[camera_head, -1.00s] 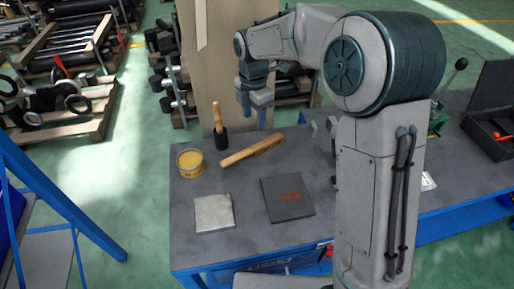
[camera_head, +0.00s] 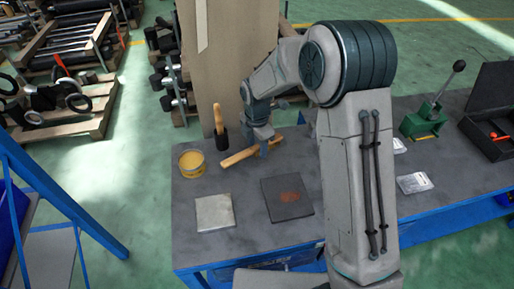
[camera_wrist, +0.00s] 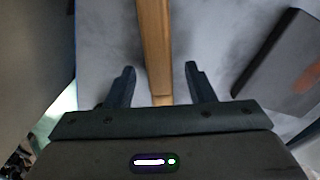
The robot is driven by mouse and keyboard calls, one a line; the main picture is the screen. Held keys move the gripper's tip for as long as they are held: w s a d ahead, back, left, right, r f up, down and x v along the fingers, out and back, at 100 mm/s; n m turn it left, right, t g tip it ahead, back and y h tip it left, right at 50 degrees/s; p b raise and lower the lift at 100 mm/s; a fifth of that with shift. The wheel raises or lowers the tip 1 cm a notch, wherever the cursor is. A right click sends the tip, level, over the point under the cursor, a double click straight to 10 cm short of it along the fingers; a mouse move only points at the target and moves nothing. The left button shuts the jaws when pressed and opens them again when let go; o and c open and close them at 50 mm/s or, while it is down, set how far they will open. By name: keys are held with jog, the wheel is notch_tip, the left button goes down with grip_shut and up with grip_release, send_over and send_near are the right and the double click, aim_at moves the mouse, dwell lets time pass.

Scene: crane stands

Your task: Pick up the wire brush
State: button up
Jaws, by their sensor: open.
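The wire brush (camera_head: 238,157) lies on the grey workbench (camera_head: 246,207), its wooden handle pointing to the lower left in the head view. My gripper (camera_head: 264,148) is low over the brush's right end and hides part of it. In the wrist view the wooden brush (camera_wrist: 155,45) runs between the two spread fingers of my gripper (camera_wrist: 160,85). The fingers are open, with a gap on each side of the wood. I cannot tell the exact height of the fingertips above the bench.
A mallet with a wooden handle (camera_head: 218,120) stands close behind the brush. A yellow tin (camera_head: 191,162) is to the left. A pale square plate (camera_head: 214,212) and a dark flat box (camera_head: 287,199) lie in front. A green lever press (camera_head: 424,122) stands at the right.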

grip_shut()
jog(key=shift+r, duration=0.1)
jog(key=shift+r, duration=0.45)
jog(key=r, duration=0.2)
jog(key=d+r+b, duration=0.1)
jog(key=shift+d+r, duration=0.2)
jog(key=shift+r, duration=0.15)
jog(key=s+d+r+b, duration=0.1)
jog(key=s+d+r, duration=0.1)
jog(key=d+r, duration=0.4)
jog(key=d, duration=0.4)
jog(key=shift+s+r+b, duration=0.15)
jog(key=shift+b, duration=0.2)
jog(key=c, duration=1)
grip_release()
